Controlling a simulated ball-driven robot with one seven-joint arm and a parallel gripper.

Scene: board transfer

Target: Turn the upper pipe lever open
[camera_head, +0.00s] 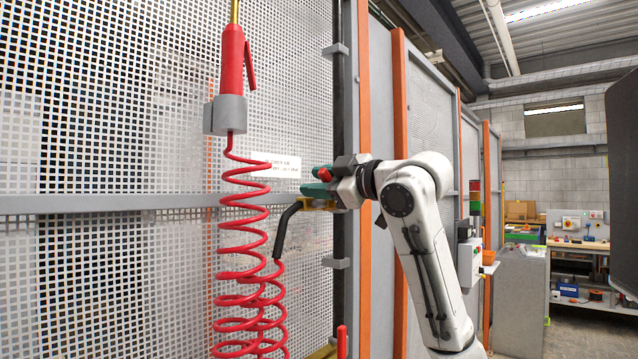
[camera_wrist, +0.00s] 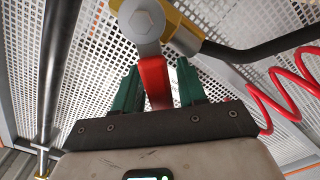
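The upper pipe valve is a yellow-brass fitting (camera_head: 322,204) on the mesh wall, with a black hose leaving it. In the wrist view its grey bolt head (camera_wrist: 142,22) holds the red lever (camera_wrist: 155,82), which points down towards my gripper. My gripper (camera_wrist: 158,88) has two green fingers, one on each side of the lever. The fingers stand apart, with a narrow gap showing between the lever and the right finger. Contact at the left finger cannot be told. In the head view my gripper (camera_head: 322,182) is at the valve, and the lever's red end (camera_head: 324,174) shows beside the fingers.
A red coiled hose (camera_head: 245,270) hangs left of the valve from a red spray handle (camera_head: 232,75) in a grey holder. Another red handle (camera_head: 342,342) shows at the lower edge near a yellow pipe. A workbench (camera_head: 580,245) stands far right.

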